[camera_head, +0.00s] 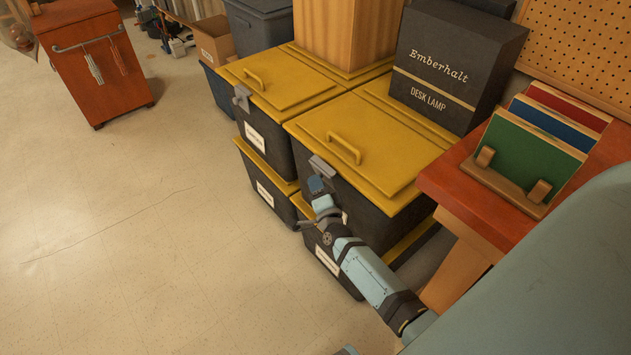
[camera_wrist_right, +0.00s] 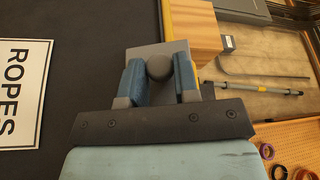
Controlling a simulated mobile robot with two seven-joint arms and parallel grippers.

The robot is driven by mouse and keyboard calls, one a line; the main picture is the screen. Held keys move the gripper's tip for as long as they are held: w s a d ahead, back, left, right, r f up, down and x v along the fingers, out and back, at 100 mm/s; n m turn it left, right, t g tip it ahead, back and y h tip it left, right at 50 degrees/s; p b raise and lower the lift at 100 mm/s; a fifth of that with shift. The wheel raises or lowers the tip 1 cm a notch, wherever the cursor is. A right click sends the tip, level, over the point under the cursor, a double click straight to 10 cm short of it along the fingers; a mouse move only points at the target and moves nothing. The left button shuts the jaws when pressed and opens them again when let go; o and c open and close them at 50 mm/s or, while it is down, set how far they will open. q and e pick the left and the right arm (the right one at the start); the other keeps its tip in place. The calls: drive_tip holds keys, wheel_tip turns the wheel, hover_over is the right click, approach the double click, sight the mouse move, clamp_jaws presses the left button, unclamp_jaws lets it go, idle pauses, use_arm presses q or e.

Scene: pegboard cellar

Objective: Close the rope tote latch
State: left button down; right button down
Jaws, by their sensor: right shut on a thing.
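The rope tote (camera_head: 355,192) is a dark bin with a yellow lid (camera_head: 385,150) that lies flat on it. Its "ROPES" label (camera_wrist_right: 18,90) shows in the right wrist view. Whether the latch is engaged cannot be told.
Another yellow-lidded tote (camera_head: 275,85) stands beside it, with more totes underneath. A black desk lamp box (camera_head: 450,65) and a wooden block (camera_head: 345,35) stand behind. A red-topped table (camera_head: 450,180) with colored books (camera_head: 535,150) is right. Floor (camera_head: 130,220) is clear at left.

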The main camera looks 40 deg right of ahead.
drive_tip(key=m+p, duration=0.1)
drive_tip(key=d+r+m+g+p, duration=0.1)
drive_tip(key=shift+r+m+p, duration=0.2)
drive_tip(key=shift+m+p, duration=0.1)
drive_tip(key=shift+m, duration=0.1)
drive_tip(key=shift+d+m+p, duration=0.15)
drive_tip(key=shift+m+p, duration=0.2)
drive_tip(key=shift+m, duration=0.05)
use_arm(q)
drive_tip(key=shift+s+a+r, duration=0.15)
drive_tip(key=shift+a+r, duration=0.05)
drive_tip(key=shift+r, duration=0.5)
use_arm(e)
drive_tip(key=shift+d+r+g, duration=0.1)
drive_tip(key=shift+g, duration=0.2)
drive_tip(key=shift+m, duration=0.3)
drive_tip(key=c, duration=0.9)
unclamp_jaws()
